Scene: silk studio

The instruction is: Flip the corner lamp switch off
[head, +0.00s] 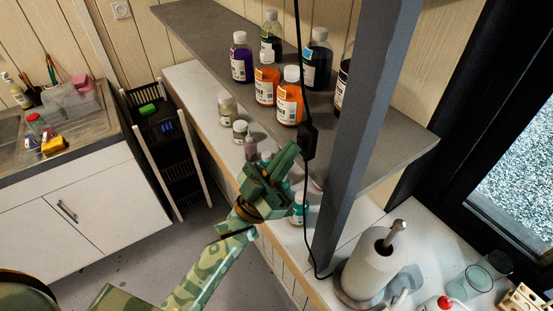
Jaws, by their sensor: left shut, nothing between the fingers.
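A black cord (298,50) hangs down past the grey shelf, with a small black in-line switch (309,140) on it just beside the grey post. Whether the switch is on or off is too small to tell, and the lamp itself is not visible. My left gripper (288,160), green camouflage, is shut and empty. Its tip is just left of and slightly below the switch in the picture; I cannot tell if they touch. My right gripper is not in view.
Purple, orange and dark bottles (265,80) stand on the grey shelf (190,30). Small jars (240,131) stand on the white counter below. The grey post (362,110) rises right of the cord. A paper towel roll (370,262) and glass jar (468,282) stand lower right.

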